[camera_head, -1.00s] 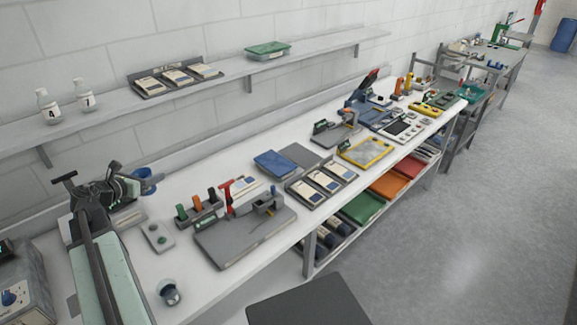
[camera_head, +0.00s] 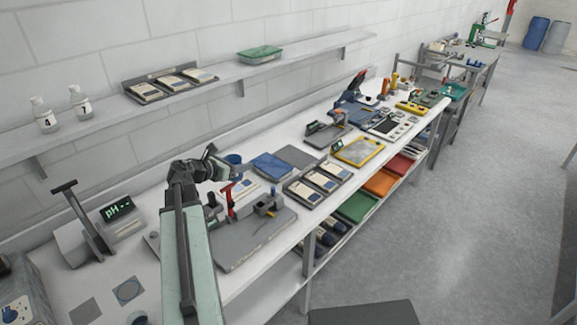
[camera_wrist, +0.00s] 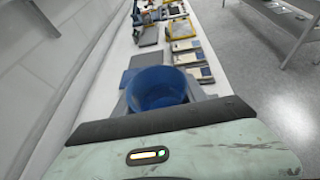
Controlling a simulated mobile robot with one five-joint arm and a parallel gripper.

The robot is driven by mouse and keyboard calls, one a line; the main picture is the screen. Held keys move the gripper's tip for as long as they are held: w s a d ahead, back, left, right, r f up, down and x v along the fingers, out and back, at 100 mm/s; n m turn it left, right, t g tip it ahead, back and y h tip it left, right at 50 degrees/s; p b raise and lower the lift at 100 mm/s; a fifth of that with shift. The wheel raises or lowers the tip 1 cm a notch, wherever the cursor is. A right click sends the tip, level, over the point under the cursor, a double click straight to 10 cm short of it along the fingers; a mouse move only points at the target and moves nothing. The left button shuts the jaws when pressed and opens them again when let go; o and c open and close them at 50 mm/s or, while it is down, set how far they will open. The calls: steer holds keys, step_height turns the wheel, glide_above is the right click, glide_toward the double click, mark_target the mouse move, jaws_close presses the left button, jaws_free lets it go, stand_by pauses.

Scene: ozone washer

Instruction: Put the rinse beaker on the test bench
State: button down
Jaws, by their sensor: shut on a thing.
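A blue beaker (camera_head: 233,159) is held at the end of my arm, above the long white bench (camera_head: 265,222). It shows large in the wrist view (camera_wrist: 157,90), upright with its open rim toward the camera. I take it for the rinse beaker; no label shows. My gripper (camera_head: 222,163) is shut on it, and grey jaw parts show on both sides of it in the wrist view. A second bench (camera_head: 462,56) stands far back at the right. The pictures do not tell which bench is the test bench.
A pH meter (camera_head: 118,208) stands at the left. A wall shelf (camera_head: 210,83) runs above. The floor (camera_head: 450,220) to the right is clear.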

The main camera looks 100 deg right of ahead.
steer(key=w+d+f+b, duration=0.2)
steer(key=w+d, duration=0.1)
steer(key=w, duration=0.3)
steer(key=w+d+f+n+t+h+b, duration=0.1)
steer(key=w+d+f+b, duration=0.15)
steer(key=w, duration=0.45)
steer(key=w+d+f+b, duration=0.1)
steer(key=w+d, duration=0.3)
steer(key=w, duration=0.2)
steer(key=w+f+b, duration=0.5)
steer(key=f+b, duration=0.3)
steer(key=shift+w+a+n+t, duration=0.15)
steer(key=shift+w+n+t, duration=0.1)
steer(key=shift+n+t, duration=0.15)
